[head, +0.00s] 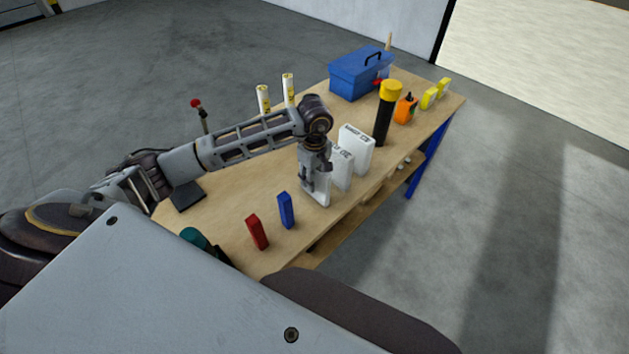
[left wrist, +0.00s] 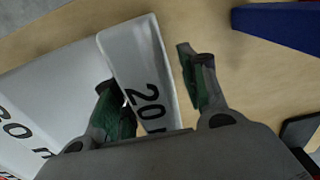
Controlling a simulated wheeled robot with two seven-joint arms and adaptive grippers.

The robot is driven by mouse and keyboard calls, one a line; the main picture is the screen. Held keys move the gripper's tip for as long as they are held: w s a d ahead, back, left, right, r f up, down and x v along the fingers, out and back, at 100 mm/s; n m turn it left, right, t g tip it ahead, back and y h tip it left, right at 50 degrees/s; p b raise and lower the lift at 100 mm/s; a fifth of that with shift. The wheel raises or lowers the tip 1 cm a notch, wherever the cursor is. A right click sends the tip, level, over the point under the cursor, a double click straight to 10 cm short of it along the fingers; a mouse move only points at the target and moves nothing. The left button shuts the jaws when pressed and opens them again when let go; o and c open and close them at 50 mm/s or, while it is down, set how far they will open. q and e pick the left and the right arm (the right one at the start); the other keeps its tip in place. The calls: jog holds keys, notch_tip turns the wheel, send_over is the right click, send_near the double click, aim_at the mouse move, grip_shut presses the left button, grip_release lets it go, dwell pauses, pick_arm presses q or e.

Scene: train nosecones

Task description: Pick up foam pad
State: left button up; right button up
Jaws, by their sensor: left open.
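The foam pads look like white upright blocks with black print, standing in a row near the table's edge. The nearest pad (head: 323,196) is partly hidden by my left gripper (head: 314,182). In the left wrist view this pad (left wrist: 138,55) reads "20" and stands between the two open fingers of my left gripper (left wrist: 152,92), one on each side. Two more white pads, a middle one (head: 342,172) and a taller one (head: 357,150), stand behind in the head view. My right gripper is out of view.
On the wooden table (head: 225,195) stand a blue block (head: 286,210), a red block (head: 257,232), a black-and-yellow cylinder (head: 385,115), an orange bottle (head: 405,108) and a blue toolbox (head: 355,75). Two light cylinders (head: 264,98) stand behind my left arm.

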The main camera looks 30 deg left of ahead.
pick_arm(q)
jog(key=shift+c, duration=0.3)
grip_shut()
jog(key=shift+r, duration=0.1)
notch_tip(320, 180, up, 8)
jog(key=shift+r+b, duration=0.2)
jog(key=shift+b, duration=0.65)
jog(key=shift+r, duration=0.75)
